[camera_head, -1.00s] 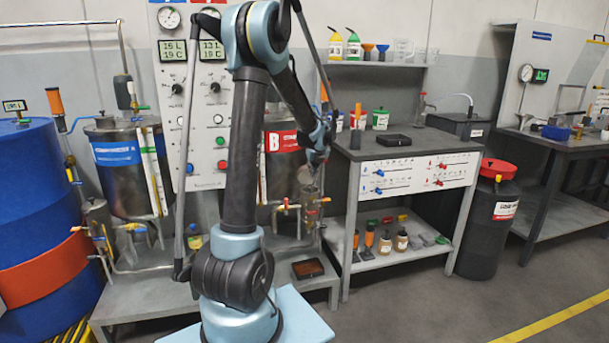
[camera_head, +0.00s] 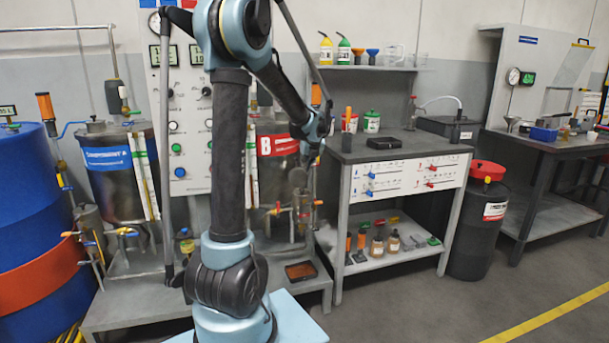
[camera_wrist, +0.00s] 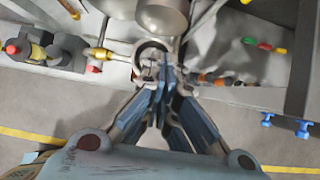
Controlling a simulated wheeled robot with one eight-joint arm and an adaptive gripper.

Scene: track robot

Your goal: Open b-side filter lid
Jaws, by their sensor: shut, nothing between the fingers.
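The B tank (camera_head: 277,147) with its red label stands behind my arm in the head view. The b-side filter (camera_head: 304,208), a small metal cylinder on the pipework, is in front of it. A round grey piece (camera_head: 298,178), possibly its lid, shows just above; I cannot tell its angle. My gripper (camera_head: 309,158) points down close above it. In the wrist view my gripper (camera_wrist: 165,65) is shut with nothing visibly held. Its fingertips overlap the near edge of a round metal rim (camera_wrist: 152,47); contact is unclear, and the fingers hide part of it.
Pipes with a yellow valve fitting (camera_wrist: 98,53) run beside the rim. A workbench (camera_head: 340,185) stands close on the right, with bottles on its lower shelf. A dark tray (camera_head: 300,271) lies on the platform below. Floor in front of the bench is clear.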

